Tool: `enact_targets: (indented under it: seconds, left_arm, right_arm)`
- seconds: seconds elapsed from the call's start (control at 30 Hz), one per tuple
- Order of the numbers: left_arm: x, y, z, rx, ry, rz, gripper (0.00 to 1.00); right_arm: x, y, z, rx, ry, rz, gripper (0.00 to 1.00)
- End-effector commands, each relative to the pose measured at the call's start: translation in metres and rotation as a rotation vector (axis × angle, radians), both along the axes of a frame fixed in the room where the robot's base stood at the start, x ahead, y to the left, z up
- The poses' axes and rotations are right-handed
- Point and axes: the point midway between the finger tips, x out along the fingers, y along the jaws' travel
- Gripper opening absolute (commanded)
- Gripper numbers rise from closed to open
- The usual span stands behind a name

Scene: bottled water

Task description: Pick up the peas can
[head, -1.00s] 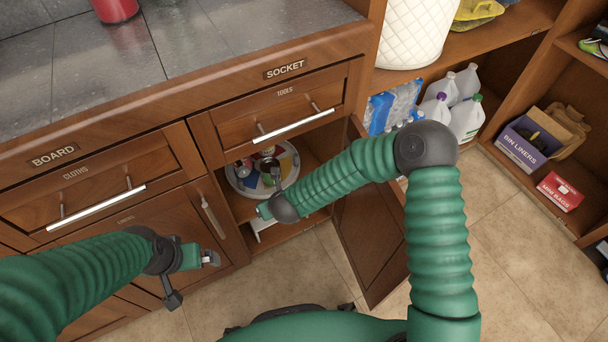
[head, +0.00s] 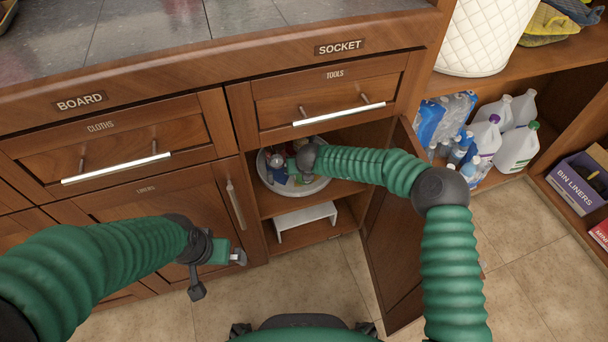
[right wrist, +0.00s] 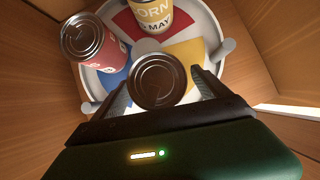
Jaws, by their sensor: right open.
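In the right wrist view, a can (right wrist: 157,81) with a bare metal lid stands between the fingers of my right gripper (right wrist: 160,84). Its label is hidden from above, so I cannot tell whether it is the peas can. The right gripper is open, with one finger on each side of the can; contact is unclear. A red can (right wrist: 84,38) stands to the upper left, and a yellow corn can (right wrist: 150,16) stands at the top. All are on a round white tray (head: 318,188) inside the open cupboard. My left gripper (head: 238,257) is outside, before the closed cupboard door; its jaws are unclear.
The open cupboard door (head: 392,235) stands right of the opening, below my right arm. A drawer with a metal handle (head: 338,115) is above. A small white stand (head: 306,219) sits on the lower shelf. Jugs and bottles (head: 516,145) fill the shelf at right.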

Motion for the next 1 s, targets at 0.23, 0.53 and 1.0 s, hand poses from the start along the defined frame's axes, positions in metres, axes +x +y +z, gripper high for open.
enact_targets:
  seconds: [0.23,0.53,1.0]
  left_arm:
    - [0.0001,0.0000,-0.0033,0.000,-0.001,0.000,1.00]
    - [0.0001,0.0000,-0.0033,0.000,-0.001,0.000,1.00]
    - [0.0001,0.0000,-0.0033,0.000,0.000,0.000,1.00]
  right_arm:
    - [0.0036,0.0007,-0.0042,-0.001,-0.002,0.002,0.86]
    - [0.0034,0.0005,-0.0045,0.000,-0.001,0.001,0.50]
    - [0.0036,0.0006,-0.0038,0.000,-0.002,0.001,0.04]
